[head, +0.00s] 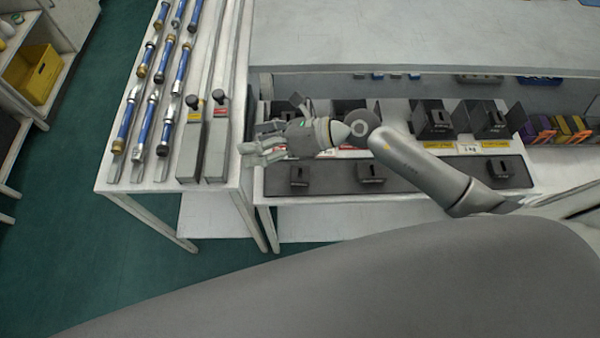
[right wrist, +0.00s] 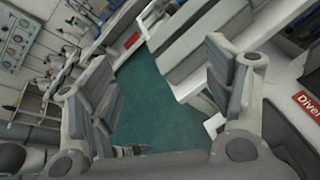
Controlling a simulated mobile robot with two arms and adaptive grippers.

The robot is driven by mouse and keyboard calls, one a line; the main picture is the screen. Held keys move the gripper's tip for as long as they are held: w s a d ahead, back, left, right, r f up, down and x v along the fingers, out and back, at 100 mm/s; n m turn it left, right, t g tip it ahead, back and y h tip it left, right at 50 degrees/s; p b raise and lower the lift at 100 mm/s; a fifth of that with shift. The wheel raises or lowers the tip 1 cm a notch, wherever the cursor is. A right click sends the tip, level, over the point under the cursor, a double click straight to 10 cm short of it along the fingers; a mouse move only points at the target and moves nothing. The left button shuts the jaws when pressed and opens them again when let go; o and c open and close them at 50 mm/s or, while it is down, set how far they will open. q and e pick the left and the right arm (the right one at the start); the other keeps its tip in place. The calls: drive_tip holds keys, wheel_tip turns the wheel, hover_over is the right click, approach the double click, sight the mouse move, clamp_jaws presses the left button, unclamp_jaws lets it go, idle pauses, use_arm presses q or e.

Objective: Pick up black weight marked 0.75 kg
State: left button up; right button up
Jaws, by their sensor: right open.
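Several black block weights show in the head view. On the dark mat (head: 430,178) stand a left weight (head: 300,175), a wider middle weight (head: 371,172) and a right weight (head: 498,169). Two more weights, one at the left (head: 438,119) and one at the right (head: 494,120), sit behind, between upright black plates. Their markings are too small to read, so I cannot tell which is 0.75 kg. My right gripper (head: 256,141) is open and empty, pointing left above the rack's left end; in the right wrist view (right wrist: 158,88) its fingers are spread apart. My left gripper is not in view.
A table (head: 148,170) at the left holds blue cylinders and two grey lever units. A grey worktop (head: 420,35) overhangs behind the weights. My right arm hides part of the rack. Coloured boxes (head: 560,128) stand at the right. Green floor is clear at the left.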

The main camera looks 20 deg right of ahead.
drive_tip(key=s+d+f+n+g+h, duration=0.1)
drive_tip(key=d+f+n+g+h, duration=0.2)
drive_tip(key=d+f+n+h, duration=0.25)
drive_tip(key=h, duration=0.3)
approach(300, 172)
drive_tip(key=shift+w+a+f+n+g+p, duration=0.1)
drive_tip(key=shift+w+a+f+n+p, duration=0.1)
drive_tip(key=shift+f, duration=0.2)
drive_tip(key=shift+w+a+f+n+g+p, duration=0.1)
drive_tip(key=shift+a+f+p, duration=0.1)
drive_tip(key=shift+f, duration=0.2)
drive_tip(key=shift+w+a+f+n+g+p, duration=0.1)
drive_tip(key=shift+a+f+n+p, duration=0.1)
drive_tip(key=shift+f, duration=0.2)
drive_tip(key=p+x, duration=0.1)
drive_tip(key=x, duration=0.3)
drive_tip(key=shift+s+a+f+p, duration=0.1)
drive_tip(key=shift+a+f+p, duration=0.05)
drive_tip(key=shift+f+p, duration=0.2)
drive_tip(key=shift+a+f, duration=0.2)
drive_tip(key=shift+f, duration=0.45)
clamp_jaws()
drive_tip(key=shift+w+r, duration=0.15)
drive_tip(key=shift+w, duration=0.05)
